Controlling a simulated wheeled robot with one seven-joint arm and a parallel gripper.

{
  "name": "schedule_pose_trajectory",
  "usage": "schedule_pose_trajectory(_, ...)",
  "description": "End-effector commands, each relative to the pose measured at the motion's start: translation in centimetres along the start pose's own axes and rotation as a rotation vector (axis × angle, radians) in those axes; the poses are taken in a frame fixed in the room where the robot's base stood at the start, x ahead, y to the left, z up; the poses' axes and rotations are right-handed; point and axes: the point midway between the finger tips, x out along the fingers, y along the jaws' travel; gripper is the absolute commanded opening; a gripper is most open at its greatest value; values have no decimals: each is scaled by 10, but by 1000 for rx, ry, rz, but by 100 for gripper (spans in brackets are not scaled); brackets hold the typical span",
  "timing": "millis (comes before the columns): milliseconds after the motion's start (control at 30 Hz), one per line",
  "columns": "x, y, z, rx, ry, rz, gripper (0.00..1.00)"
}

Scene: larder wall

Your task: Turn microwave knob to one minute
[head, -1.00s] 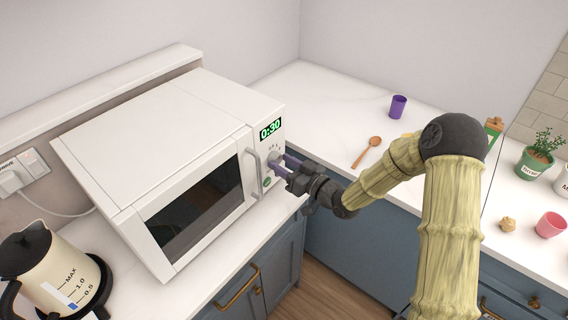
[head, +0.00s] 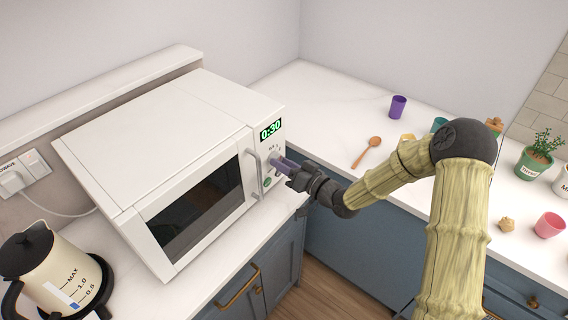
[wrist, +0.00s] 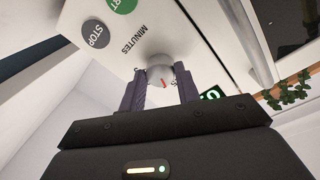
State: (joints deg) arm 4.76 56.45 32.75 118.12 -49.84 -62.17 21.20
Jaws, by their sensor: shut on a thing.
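The white microwave (head: 165,125) stands on the left counter with its door shut. Its green display (head: 271,130) reads 0:30. The round pale knob (wrist: 160,72) with a red pointer mark shows in the wrist view, below the word MINUTES on the panel. My gripper (head: 279,166) reaches the panel from the right, and its purple fingers are shut on the knob, one on each side. In the head view the fingers hide most of the knob. The green start button and grey STOP button (wrist: 95,36) are near the knob.
The door handle (head: 254,173) is close to the left of my fingers. A kettle (head: 52,268) stands at the front left. A wooden spoon (head: 367,152) and purple cup (head: 398,107) are on the right counter. A plant pot (head: 535,163) is farther right.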

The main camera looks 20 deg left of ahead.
Motion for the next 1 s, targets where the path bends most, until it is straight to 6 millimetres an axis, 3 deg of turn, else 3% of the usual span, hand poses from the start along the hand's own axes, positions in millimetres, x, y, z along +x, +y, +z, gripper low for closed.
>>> schedule_pose_trajectory(500, -1, 1, -2, 338, -15, 7, 10)
schedule_pose_trajectory(1000, 0, 1, -1, 381, -17, 7, 10)
